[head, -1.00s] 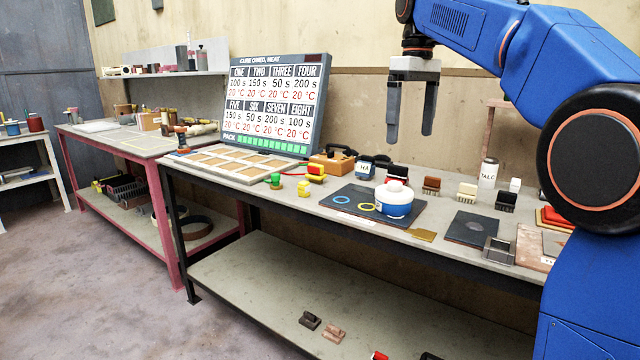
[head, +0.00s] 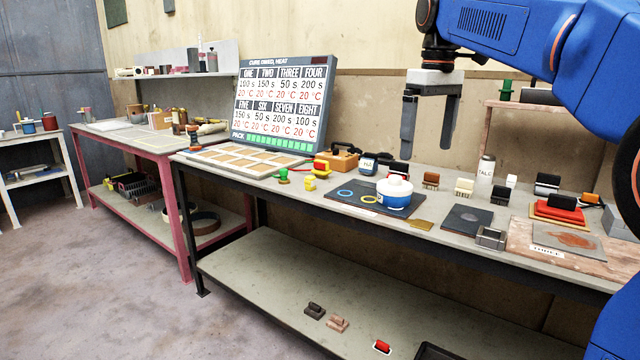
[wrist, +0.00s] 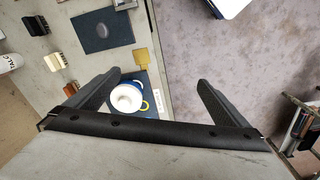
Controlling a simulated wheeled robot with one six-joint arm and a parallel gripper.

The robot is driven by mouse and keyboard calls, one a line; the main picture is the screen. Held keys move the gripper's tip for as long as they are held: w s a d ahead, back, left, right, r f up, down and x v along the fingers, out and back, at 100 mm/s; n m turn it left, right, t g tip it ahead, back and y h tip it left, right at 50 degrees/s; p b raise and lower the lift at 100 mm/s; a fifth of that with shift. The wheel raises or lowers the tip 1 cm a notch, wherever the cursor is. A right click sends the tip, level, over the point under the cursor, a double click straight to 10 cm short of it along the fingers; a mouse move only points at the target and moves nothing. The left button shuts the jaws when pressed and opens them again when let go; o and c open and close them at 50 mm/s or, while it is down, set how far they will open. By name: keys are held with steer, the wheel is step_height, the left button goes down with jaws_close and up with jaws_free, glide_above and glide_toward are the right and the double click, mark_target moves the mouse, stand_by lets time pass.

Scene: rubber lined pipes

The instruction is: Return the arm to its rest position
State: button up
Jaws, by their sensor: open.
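My gripper (head: 430,122) hangs from my blue arm, fingers pointing down, in the air above the bench in the head view. Its two grey fingers are apart with nothing between them. In the wrist view my gripper (wrist: 160,85) also shows its two dark fingers spread. Below it on the bench stands a white and blue round pot (head: 394,196), on a dark mat (head: 352,190) with a blue and a yellow ring. The pot also shows in the wrist view (wrist: 126,98), beside the left finger. The gripper touches nothing.
The bench (head: 395,233) carries a cure-time board (head: 283,103), a tray with several compartments (head: 243,160), a talc bottle (head: 485,169), several small brushes and blocks, and a marked board (head: 565,243) at right. A pink-framed table (head: 150,139) stands at left. Floor in front is clear.

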steer(key=s+d+f+m+t, duration=0.2)
steer(key=s+f+m, duration=0.1)
steer(key=s+f, duration=1.2)
steer(key=s+d+f+m+t, duration=0.2)
steer(key=s+d+f+m, duration=0.1)
steer(key=s+f, duration=1.1)
step_height(320, 180, down, 4)
steer(key=shift+s+d+r+m, duration=0.1)
steer(key=shift+s+d+m, duration=0.25)
steer(key=shift+m, duration=0.05)
